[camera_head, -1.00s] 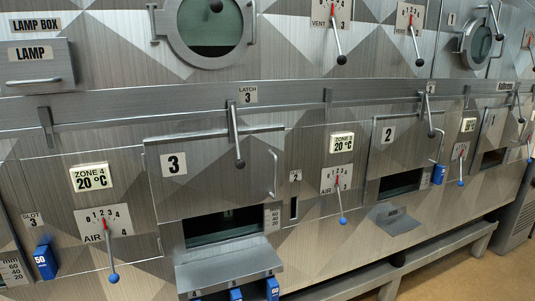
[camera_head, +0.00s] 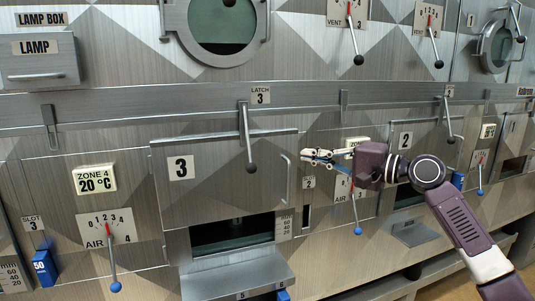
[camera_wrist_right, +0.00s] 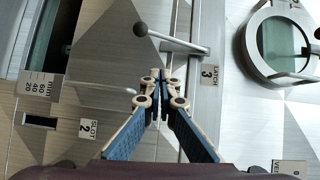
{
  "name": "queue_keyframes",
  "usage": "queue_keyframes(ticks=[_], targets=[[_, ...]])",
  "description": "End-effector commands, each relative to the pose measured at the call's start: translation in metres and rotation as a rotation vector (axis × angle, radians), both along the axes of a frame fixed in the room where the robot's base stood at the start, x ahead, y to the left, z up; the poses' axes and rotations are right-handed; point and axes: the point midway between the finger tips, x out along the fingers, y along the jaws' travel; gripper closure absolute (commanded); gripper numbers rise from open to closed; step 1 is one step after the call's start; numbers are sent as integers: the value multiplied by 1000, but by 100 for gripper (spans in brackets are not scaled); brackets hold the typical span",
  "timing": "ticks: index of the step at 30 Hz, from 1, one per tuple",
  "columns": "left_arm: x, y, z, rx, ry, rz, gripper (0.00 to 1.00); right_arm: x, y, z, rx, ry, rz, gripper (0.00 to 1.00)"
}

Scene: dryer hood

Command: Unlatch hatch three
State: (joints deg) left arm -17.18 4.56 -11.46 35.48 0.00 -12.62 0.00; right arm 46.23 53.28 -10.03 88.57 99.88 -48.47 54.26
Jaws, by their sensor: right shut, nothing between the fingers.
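Hatch three (camera_head: 222,165) is a metal panel labelled 3, with a vertical handle (camera_head: 287,178) at its right edge. Its latch lever (camera_head: 247,135), under the LATCH 3 label (camera_head: 260,95), hangs down over the panel's upper part with a dark knob (camera_head: 251,168) at its lower end. My right gripper (camera_head: 304,156) is shut and empty, to the right of the knob and near the handle, apart from the lever. In the right wrist view, the shut fingertips (camera_wrist_right: 160,82) lie below the lever (camera_wrist_right: 178,39) and its knob (camera_wrist_right: 140,29). My left gripper is not in view.
Below hatch three are a dark opening (camera_head: 232,234) and a protruding shelf (camera_head: 236,277). A lamp box (camera_head: 44,66) and a round window (camera_head: 222,22) are above. Hatch two (camera_head: 407,160) is behind my right arm. An air lever (camera_head: 112,262) hangs at left.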

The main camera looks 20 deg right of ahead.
Motion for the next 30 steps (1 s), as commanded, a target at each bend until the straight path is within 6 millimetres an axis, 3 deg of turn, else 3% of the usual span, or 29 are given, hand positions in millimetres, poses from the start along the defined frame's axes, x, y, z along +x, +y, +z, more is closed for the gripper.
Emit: queue_keyframes(ticks=[13, 27, 30], targets=[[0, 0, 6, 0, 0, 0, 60, 7, 5, 3, 2, -2, 0, 100], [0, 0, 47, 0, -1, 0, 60, 81, 60, 2, 2, -1, 1, 100], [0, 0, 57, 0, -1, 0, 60, 83, 76, 0, -4, 0, 1, 100]])
